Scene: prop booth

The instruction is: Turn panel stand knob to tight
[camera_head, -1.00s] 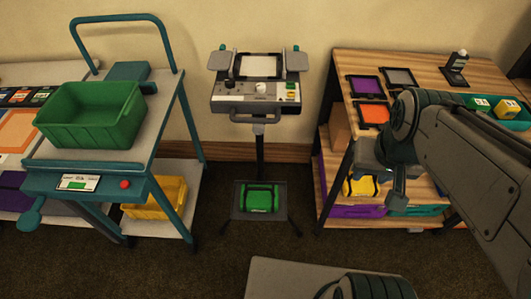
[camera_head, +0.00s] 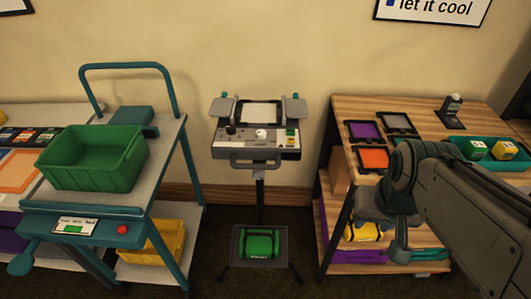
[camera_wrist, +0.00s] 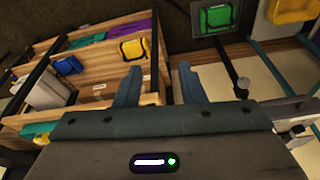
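The panel stand (camera_head: 285,146) stands in the middle of the head view, against the wall. Its sloped control face carries a white round knob (camera_head: 261,134), a dark knob (camera_head: 231,130) at left, and small coloured buttons at right. A small dark fitting sits on its post under the handle. I cannot read any knob's setting. My gripper (camera_wrist: 161,83) shows two teal fingers spread apart with nothing between them in the wrist view. In the head view it hangs right of the stand, clear of it, before the wooden shelf. A black knob-like part (camera_wrist: 243,83) lies right of the fingers.
A wooden shelf unit (camera_head: 420,110) with trays and bags stands at right. A teal cart (camera_head: 75,230) with a green bin (camera_head: 95,160) stands at left. A green bag (camera_head: 259,244) rests on the stand's low plate. Floor shows between cart and shelf.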

